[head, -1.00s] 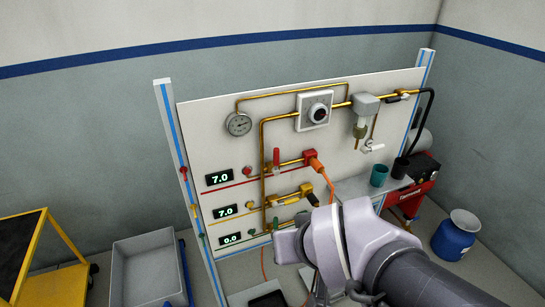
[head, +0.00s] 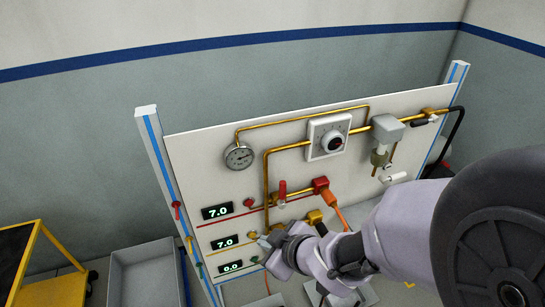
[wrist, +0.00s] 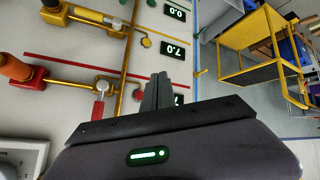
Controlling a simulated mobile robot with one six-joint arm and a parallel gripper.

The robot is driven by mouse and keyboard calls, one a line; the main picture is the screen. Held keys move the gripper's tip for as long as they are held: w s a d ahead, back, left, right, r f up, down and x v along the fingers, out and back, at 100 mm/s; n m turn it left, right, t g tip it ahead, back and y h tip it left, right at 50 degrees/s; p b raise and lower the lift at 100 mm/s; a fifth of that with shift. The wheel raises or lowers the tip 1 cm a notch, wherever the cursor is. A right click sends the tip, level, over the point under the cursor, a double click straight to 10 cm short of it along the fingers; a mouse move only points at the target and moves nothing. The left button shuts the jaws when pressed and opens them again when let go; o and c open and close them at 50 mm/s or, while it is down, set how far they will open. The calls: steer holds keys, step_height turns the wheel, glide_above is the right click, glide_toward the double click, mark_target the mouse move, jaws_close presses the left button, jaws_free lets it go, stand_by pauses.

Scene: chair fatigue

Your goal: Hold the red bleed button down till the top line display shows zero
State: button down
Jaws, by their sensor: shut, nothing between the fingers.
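The red bleed button (head: 249,203) sits on the white panel beside the top line display (head: 216,212), which reads 7.0. In the wrist view the red button (wrist: 138,96) is just left of my gripper's fingers, and the fingers partly hide the top display (wrist: 178,99). My gripper (head: 264,241) is shut and empty. In the head view it is in front of the panel, below the red button, near the yellow line. The fingers appear apart from the red button; their distance from the panel is hard to tell.
The middle display (head: 225,242) reads 7.0 and the bottom display (head: 231,267) reads 0.0. A red valve handle (head: 282,189) and an orange hose plug (head: 330,200) stick out right of the red button. A grey bin (head: 145,275) and yellow cart (head: 45,275) stand at left.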

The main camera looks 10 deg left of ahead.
mark_target(249, 203)
steer(key=w+a+p, duration=0.2)
steer(key=w+a, duration=0.2)
steer(key=w, duration=0.3)
steer(key=shift+w+a, duration=0.25)
steer(key=shift+w, duration=0.1)
stand_by(1.8)
steer(key=shift+w+a, duration=0.25)
steer(key=shift+w, duration=0.1)
steer(key=shift+w+a+p, duration=0.15)
steer(key=shift+w+p, duration=0.15)
steer(key=shift+p, duration=0.1)
stand_by(4.4)
